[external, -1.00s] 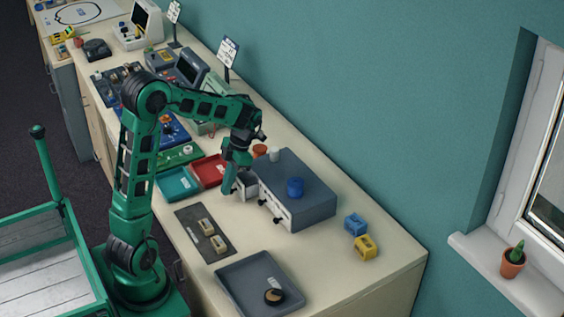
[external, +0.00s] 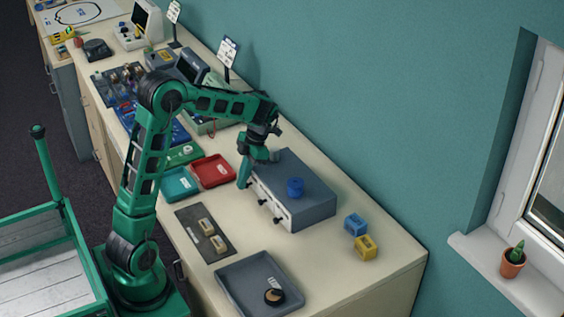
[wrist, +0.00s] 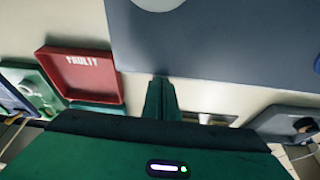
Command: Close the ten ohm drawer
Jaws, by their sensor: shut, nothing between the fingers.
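The grey drawer cabinet (external: 315,205) stands on the bench, its pale drawer fronts (external: 272,207) facing lower left with small dark knobs. The drawer at its left end looks pushed in, or nearly so; my gripper hides most of its front. I cannot read any label, so I cannot tell which drawer is the ten ohm one. My gripper (external: 242,184) points down, shut and empty, against or just before that left-end front. In the wrist view the shut fingertips (wrist: 161,84) are at the edge of the cabinet's grey top (wrist: 220,45).
A red tray (external: 212,171), marked FAULTY in the wrist view (wrist: 80,76), and a teal tray (external: 178,184) lie left. A dark board (external: 197,222) and a grey tray (external: 233,274) are in front.

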